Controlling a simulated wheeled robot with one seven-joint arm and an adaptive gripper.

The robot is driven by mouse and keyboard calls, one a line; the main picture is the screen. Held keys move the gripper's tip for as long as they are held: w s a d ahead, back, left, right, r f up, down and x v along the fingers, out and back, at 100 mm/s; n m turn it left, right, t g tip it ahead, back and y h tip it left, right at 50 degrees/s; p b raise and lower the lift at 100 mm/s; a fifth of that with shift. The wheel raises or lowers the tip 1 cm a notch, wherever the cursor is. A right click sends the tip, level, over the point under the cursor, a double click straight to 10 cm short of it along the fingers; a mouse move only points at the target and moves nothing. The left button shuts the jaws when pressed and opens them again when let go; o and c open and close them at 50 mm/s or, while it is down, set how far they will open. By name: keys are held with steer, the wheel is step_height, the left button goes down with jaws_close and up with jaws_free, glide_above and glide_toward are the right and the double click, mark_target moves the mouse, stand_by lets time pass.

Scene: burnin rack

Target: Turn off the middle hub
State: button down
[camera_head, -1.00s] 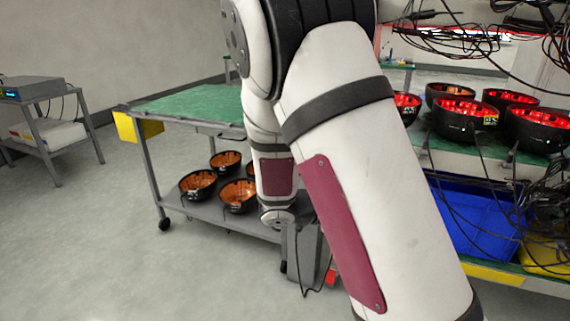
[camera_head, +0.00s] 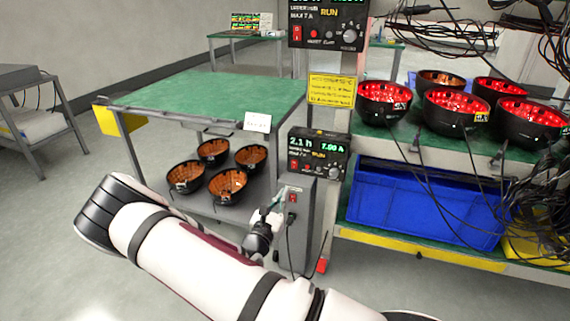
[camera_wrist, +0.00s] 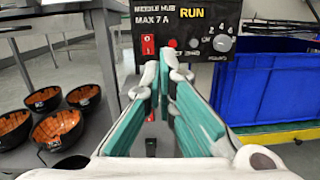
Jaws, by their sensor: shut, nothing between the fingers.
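The middle hub (camera_head: 318,155) is a black box on the rack post, with a lit display reading 2.1 h, 7.00 A and RUN. In the wrist view its panel (camera_wrist: 185,30) reads MIDDLE HUB, MAX 7 A and RUN. A red rocker switch (camera_wrist: 147,44) is at its left, and a grey knob (camera_wrist: 222,43) is at its right. My gripper (camera_head: 282,194) is shut and empty, below and left of the hub in the head view. In the wrist view its teal fingers (camera_wrist: 166,80) point at the panel, covering part of its lower edge. Contact cannot be judged.
Another hub (camera_head: 328,22) hangs above. A grey box (camera_head: 300,225) with a red switch and black plug stands below the middle hub. A green-topped cart (camera_head: 200,95) with orange bowls is left. Red-lit bowls (camera_head: 455,108), a blue crate (camera_head: 425,205) and hanging cables are right.

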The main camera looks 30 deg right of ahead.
mark_target(296, 163)
steer(key=shift+w+a+f+n+t, duration=0.3)
steer(key=shift+w+f+n, duration=0.1)
steer(key=shift+n, duration=0.1)
steer(key=b+x, duration=0.3)
steer(key=x, duration=1.1)
steer(key=shift+w+f, duration=0.1)
